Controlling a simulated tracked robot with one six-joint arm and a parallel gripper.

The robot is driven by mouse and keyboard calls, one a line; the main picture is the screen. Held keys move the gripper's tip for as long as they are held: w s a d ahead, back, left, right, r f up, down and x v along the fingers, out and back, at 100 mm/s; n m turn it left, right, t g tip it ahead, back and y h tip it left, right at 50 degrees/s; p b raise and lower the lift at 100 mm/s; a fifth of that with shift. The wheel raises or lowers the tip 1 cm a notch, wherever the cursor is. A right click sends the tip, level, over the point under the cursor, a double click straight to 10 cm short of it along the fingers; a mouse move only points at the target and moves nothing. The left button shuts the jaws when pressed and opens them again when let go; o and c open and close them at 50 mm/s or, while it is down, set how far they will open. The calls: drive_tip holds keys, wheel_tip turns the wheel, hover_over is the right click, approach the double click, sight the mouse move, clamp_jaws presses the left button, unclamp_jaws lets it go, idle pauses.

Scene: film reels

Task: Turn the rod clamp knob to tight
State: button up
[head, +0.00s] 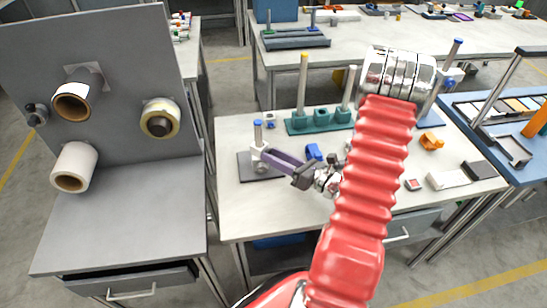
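A short upright rod with a blue top (258,132) stands on a dark base plate (245,172) at the left of the white workbench. A pale grey rod clamp (259,158) sits low on this rod. My gripper (270,156), with a dark body and purple end, reaches in from the right and its tip is at the clamp. Its end hides the clamp's right side, so the knob and any contact are unclear. Whether the fingers are open or shut is too small to see.
A teal rack (300,124) with upright rods stands behind my gripper. A blue object (314,152) lies close beside it. An orange part (431,141) and a grey box (448,179) are at the right. A grey panel (115,115) with rolls stands left. The bench's front left is clear.

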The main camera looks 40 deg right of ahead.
drive_tip(key=shift+s, duration=0.1)
drive_tip(key=v, duration=1.3)
drive_tip(key=shift+s+d, duration=0.15)
drive_tip(key=shift+s, duration=0.15)
idle(0.4)
drive_tip(key=n, duration=0.4)
idle(0.4)
drive_tip(key=shift+x, duration=6.9)
drive_tip(key=shift+c, duration=0.4)
clamp_jaws()
